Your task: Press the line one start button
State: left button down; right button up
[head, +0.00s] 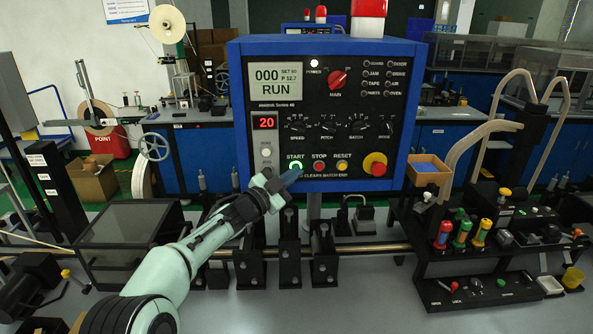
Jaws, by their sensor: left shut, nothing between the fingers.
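The START button (295,166) is on the lower left of the control box's black panel (345,100), with a lit green ring. The panel's screen (276,84) reads 000 and RUN. My left gripper (287,180) is shut and empty, its tip just below the START button in the picture. I cannot tell whether the tip touches the panel. The red STOP button (319,167) and yellow RESET button (342,166) are to the right of START. My right gripper is not in view.
A red emergency knob (375,164) is at the panel's lower right. Black clamps and a metal rail (375,247) run below the box. A rack with coloured handles (462,234) stands at right. A grey-topped frame (130,222) is at left.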

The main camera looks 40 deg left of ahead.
pick_arm(q)
jog(key=s+d+b, duration=0.4)
jog(key=shift+s, duration=0.35)
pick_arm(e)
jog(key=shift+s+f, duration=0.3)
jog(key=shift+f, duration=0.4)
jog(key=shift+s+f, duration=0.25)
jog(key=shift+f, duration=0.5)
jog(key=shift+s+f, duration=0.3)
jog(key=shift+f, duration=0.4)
pick_arm(q)
jog(key=shift+w, duration=0.1)
